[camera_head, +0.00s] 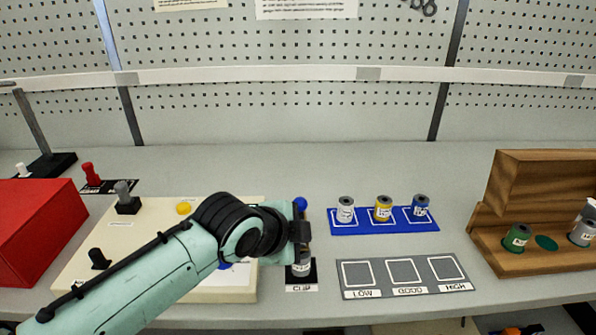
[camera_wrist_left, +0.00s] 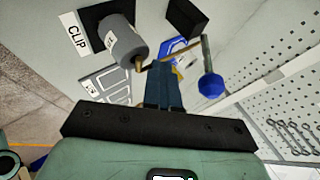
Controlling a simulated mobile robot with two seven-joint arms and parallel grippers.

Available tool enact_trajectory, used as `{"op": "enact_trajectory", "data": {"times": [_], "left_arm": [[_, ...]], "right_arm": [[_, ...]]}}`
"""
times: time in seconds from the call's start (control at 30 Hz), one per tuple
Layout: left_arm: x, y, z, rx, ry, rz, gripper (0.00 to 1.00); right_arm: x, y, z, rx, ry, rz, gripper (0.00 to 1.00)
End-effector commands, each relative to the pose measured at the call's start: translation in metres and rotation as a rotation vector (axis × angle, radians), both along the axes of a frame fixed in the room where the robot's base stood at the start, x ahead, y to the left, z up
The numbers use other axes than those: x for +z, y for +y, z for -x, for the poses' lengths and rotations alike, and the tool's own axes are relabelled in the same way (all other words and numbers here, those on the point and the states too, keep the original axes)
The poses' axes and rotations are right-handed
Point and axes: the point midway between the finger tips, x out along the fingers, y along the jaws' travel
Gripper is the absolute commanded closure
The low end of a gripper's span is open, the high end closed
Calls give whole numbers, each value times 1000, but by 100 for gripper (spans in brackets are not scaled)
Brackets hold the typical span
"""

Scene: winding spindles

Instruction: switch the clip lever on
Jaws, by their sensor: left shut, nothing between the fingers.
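The clip lever's blue knob (camera_head: 300,203) shows just above my left gripper (camera_head: 301,232) in the head view. In the left wrist view the blue knob (camera_wrist_left: 211,87) and its metal rod (camera_wrist_left: 206,55) are right of my left gripper (camera_wrist_left: 165,72), apart from the fingers. My left gripper is shut with nothing in it. A grey spool (camera_wrist_left: 122,38) stands on the black base beside the CLIP label (camera_wrist_left: 75,35), partly hidden by my gripper in the head view. A thin brass rod lies close to the fingertips. My right gripper is not in view.
A blue mat (camera_head: 340,229) with several spools lies right of the clip station. A grey LOW, GOOD, HIGH mat (camera_head: 375,292) is in front of it. A wooden rack (camera_head: 530,175) stands far right. A red box (camera_head: 35,225) and a cream board (camera_head: 75,272) are left.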

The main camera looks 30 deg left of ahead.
Motion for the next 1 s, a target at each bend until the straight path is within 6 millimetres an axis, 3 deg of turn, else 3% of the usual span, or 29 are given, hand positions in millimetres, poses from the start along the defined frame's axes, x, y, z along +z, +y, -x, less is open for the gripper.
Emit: {"op": "enact_trajectory", "data": {"times": [0.03,0.27,0.5,0.63,0.8,1.0], "left_arm": [[-8,-1,1,-2,21,0,100],[-4,-1,1,-2,24,-1,100],[23,-1,2,-1,13,0,100],[46,-2,2,0,2,0,100],[66,-2,39,1,-2,0,100],[85,-3,70,1,-2,0,100]], "right_arm": [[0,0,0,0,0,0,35],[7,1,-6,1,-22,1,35],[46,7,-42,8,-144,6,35],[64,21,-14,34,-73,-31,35],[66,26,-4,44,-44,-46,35],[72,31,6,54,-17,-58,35]]}}
